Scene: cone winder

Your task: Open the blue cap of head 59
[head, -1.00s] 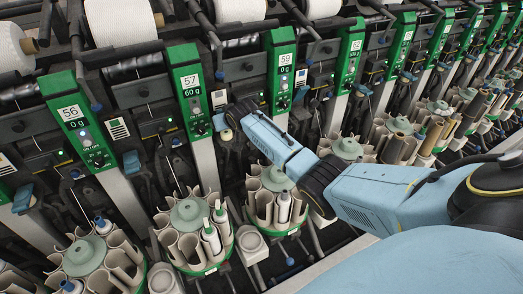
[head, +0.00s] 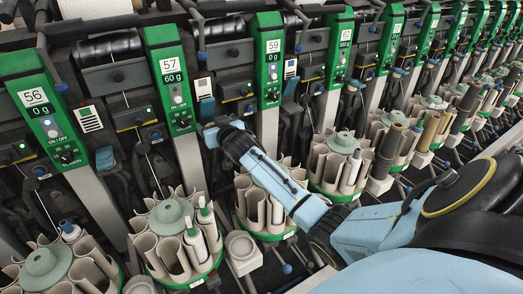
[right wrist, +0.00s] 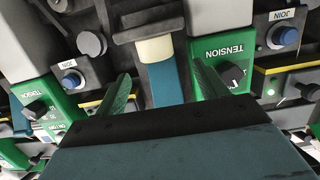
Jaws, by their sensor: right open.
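The green panel numbered 59 (head: 270,62) stands at upper middle in the head view. A blue cap (head: 207,108) shows between panels 57 and 59, just above my right gripper (head: 210,131). In the right wrist view, which shows the machine upside down, a blue cap (right wrist: 164,85) with a cream top part lies between the two green fingers of my right gripper (right wrist: 166,95). The fingers are open on either side of it, with gaps, and hold nothing. Its lower edge is hidden behind the gripper body. My left gripper is not in view.
Panel 57 (head: 172,80) is close to the left of my right gripper; in the wrist view a tension knob (right wrist: 233,72) sits close to one finger. A blue join button (right wrist: 284,37) is nearby. Round bobbin magazines (head: 172,215) stand below, and my forearm crosses above one.

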